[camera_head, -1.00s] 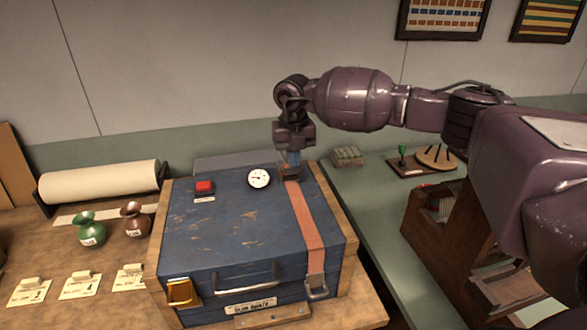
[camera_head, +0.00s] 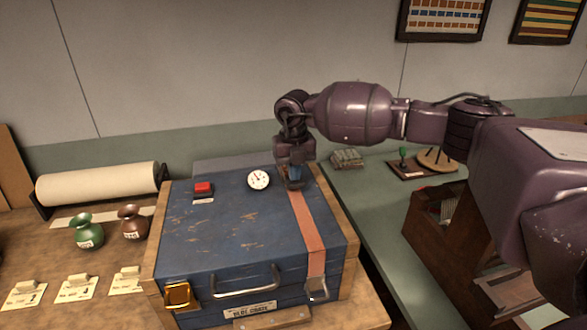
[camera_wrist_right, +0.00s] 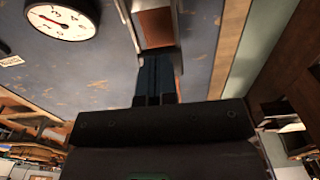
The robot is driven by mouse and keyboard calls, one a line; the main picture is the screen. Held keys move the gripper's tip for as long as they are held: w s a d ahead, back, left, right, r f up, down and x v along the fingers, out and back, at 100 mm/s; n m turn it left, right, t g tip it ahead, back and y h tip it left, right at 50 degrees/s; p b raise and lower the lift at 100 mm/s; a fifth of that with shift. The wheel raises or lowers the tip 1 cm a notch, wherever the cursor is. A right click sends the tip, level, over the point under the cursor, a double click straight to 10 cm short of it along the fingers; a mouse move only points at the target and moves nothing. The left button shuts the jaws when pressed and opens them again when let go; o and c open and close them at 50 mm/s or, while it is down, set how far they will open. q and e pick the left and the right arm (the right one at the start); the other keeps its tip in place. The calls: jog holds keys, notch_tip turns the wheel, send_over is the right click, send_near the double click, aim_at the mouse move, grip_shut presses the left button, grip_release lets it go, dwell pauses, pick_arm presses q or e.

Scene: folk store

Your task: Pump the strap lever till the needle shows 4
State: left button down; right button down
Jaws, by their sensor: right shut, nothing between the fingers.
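The blue case (camera_head: 225,235) lies closed, with an orange strap (camera_head: 307,235) running over its right side. The round white gauge (camera_head: 258,180) is near the case's far edge; it also shows in the wrist view (camera_wrist_right: 62,22). Its thin needle points up and left in the head view; the numbers are too small to read surely. My right gripper (camera_head: 294,182) is shut and empty, low over the strap's far end. In the wrist view, its blue fingers (camera_wrist_right: 155,80) are at a metal-sided strap lever (camera_wrist_right: 154,28); contact is unclear. My left gripper is out of view.
A red button (camera_head: 204,188) is on the lid left of the gauge. A peg stand (camera_head: 422,163) is right. The green counter strip right of the case is mostly clear.

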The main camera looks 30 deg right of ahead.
jog(key=shift+r+p, duration=1.5)
jog(key=shift+r, duration=1)
notch_tip(320, 180, up, 4)
jog(key=shift+r+p, duration=0.1)
jog(key=shift+p, duration=0.9)
